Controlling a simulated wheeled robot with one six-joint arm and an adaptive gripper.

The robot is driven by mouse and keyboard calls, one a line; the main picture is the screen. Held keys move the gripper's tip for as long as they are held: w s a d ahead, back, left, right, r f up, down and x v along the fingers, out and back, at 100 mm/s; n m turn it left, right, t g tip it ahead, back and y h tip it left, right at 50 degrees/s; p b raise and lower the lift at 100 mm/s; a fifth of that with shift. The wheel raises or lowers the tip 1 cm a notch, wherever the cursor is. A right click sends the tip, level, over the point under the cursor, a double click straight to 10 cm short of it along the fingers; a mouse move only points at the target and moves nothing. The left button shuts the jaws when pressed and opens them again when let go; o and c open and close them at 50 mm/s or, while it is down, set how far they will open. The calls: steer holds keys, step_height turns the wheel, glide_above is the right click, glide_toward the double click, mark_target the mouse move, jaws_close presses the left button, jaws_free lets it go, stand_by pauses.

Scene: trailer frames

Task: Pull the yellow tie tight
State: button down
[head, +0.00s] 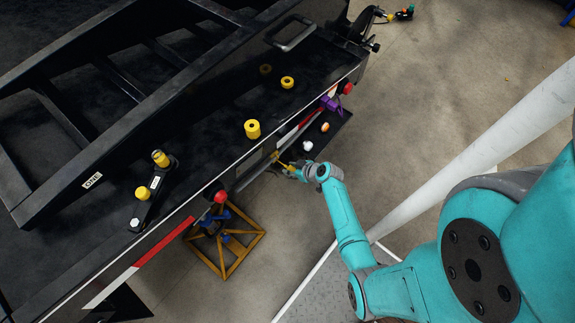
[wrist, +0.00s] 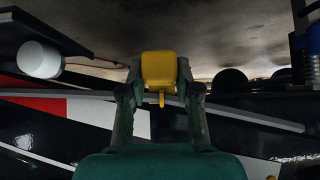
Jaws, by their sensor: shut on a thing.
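The yellow tie (wrist: 160,68) is between my two fingertips in the wrist view, with a short thin tail hanging below its blocky body. My gripper (wrist: 160,84) is shut on it, one dark finger on each side. In the head view the yellow tie (head: 279,159) shows small at the trailer's side rail, and my gripper (head: 290,169) reaches it from the lower right. How the tie runs around the rail is too small to tell.
The black trailer frame (head: 160,85) fills the upper left. Red lamps (head: 220,196) and (head: 346,87), a yellow cylinder (head: 252,129) and a purple part (head: 331,103) sit along its edge. A brown stand (head: 240,258) is below. A white pole (head: 480,145) rises at right.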

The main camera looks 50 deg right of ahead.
steer(key=c, duration=0.8)
jaws_free()
steer(key=shift+s, duration=0.1)
steer(key=v, duration=1.2)
steer(key=shift+a, duration=0.1)
